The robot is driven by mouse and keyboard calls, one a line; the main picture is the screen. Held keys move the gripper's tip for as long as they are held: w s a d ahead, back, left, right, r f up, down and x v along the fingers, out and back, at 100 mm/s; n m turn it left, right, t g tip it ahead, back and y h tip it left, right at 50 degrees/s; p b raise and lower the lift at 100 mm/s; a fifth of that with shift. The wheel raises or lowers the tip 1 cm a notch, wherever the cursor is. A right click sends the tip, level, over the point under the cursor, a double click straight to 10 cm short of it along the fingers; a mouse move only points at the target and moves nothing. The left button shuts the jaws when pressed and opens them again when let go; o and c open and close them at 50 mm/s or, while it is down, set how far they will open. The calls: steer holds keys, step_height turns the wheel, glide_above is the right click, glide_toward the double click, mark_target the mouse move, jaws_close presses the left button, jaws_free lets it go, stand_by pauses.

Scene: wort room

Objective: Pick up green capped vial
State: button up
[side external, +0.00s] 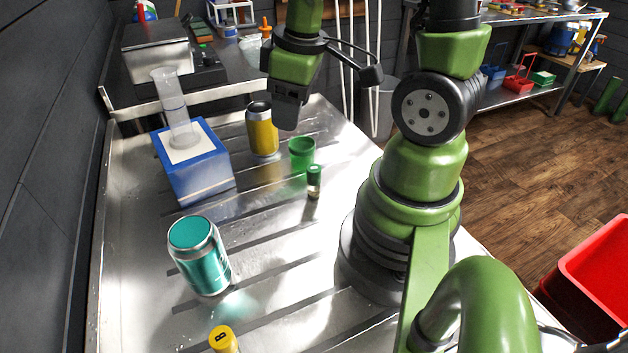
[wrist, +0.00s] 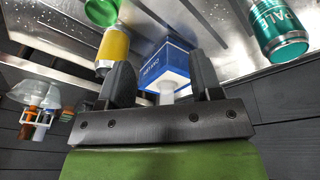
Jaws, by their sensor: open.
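The green capped vial (side external: 314,182) stands upright on the metal bench, near my arm's base in the side view. I cannot make it out in the wrist view. My gripper (side external: 288,122) is raised above the bench, beyond the vial and close to the yellow can in the side view. In the wrist view its two dark fingers (wrist: 163,80) are apart, with nothing held between them.
A green cup (side external: 302,154) stands just behind the vial, with the yellow can (side external: 262,131) beyond it. A blue box (side external: 205,172) bears a clear cylinder (side external: 174,108). A teal can (side external: 201,258) and yellow-capped vial (side external: 223,340) stand nearer the camera.

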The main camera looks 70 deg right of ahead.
mark_target(314, 183)
steer(key=d+f+n, duration=0.1)
steer(key=f, duration=0.1)
steer(key=s+f+n+g, duration=0.1)
steer(key=f, duration=0.2)
steer(key=s+d+f+n+g, duration=0.1)
steer(key=f, duration=0.1)
steer(key=shift+s+d+f, duration=0.25)
steer(key=shift+d+f, duration=0.05)
steer(key=shift+f, duration=4.85)
steer(key=c, duration=1)
